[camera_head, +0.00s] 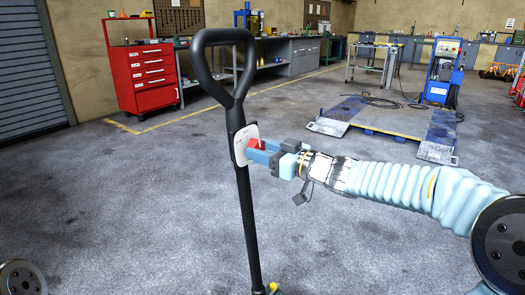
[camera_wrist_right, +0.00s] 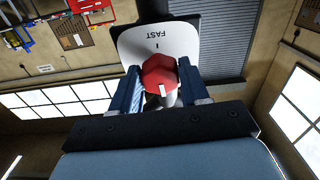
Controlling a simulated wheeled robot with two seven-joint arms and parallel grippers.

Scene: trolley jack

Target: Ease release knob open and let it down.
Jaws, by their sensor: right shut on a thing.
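The trolley jack's black handle (camera_head: 246,190) stands upright in the head view, with a loop grip at its top. A white plate (camera_head: 239,146) marked "FAST" is fixed partway up it; the plate also shows in the right wrist view (camera_wrist_right: 140,45). The red release knob (camera_wrist_right: 159,74) with a white mark sits in front of the plate; it shows small in the head view (camera_head: 253,144). My right gripper (camera_head: 258,152) is shut on the knob, one blue finger on each side. The jack body is mostly hidden below the frame. My left gripper is not in view.
A red tool cabinet (camera_head: 145,78) stands at the back left, and workbenches line the wall. A low platform lift (camera_head: 385,121) with a blue unit (camera_head: 440,78) is at the right. The grey floor around the handle is clear.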

